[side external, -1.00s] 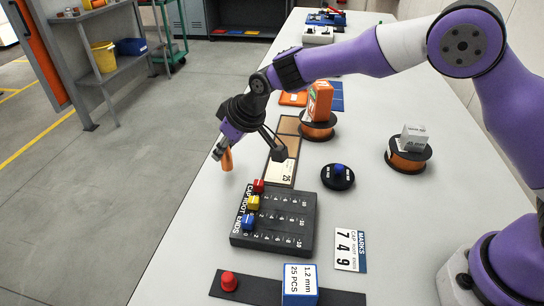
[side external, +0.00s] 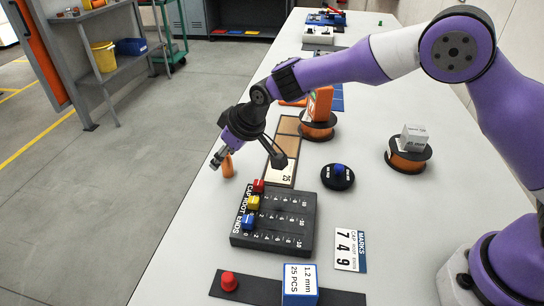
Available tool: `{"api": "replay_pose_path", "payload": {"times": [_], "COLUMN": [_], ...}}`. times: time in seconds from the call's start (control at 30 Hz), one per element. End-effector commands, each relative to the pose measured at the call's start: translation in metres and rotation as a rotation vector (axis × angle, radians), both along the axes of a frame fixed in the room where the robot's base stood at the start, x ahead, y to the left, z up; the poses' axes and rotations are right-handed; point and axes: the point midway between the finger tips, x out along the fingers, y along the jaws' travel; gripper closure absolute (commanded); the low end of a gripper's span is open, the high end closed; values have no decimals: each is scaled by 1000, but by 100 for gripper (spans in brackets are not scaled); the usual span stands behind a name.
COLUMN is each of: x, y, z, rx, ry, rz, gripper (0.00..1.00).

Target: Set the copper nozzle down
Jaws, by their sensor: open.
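The copper nozzle (side external: 228,167) is a small orange-brown cylinder near the left edge of the table (side external: 185,225). It looks upright, and its base appears to be at the tabletop. My gripper (side external: 246,162) is over this area with its fingers spread wide. The left finger overlaps the nozzle's upper part in the picture, and the right finger is well to the right of it. I cannot tell whether the left finger touches the nozzle.
A black slider board (side external: 275,222) with red, yellow and blue knobs lies in front. A partitioned tray (side external: 283,172) is just right of the gripper. A black disc with a blue knob (side external: 337,177) and wire spools (side external: 407,158) stand farther right.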

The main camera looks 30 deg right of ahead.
Motion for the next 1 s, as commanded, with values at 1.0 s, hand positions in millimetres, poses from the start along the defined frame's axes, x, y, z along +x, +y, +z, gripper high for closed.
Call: {"api": "replay_pose_path", "payload": {"times": [1.0], "x": [-134], "y": [-115], "z": [155], "rx": [-8], "ry": [13], "rz": [-186], "gripper": [43]}}
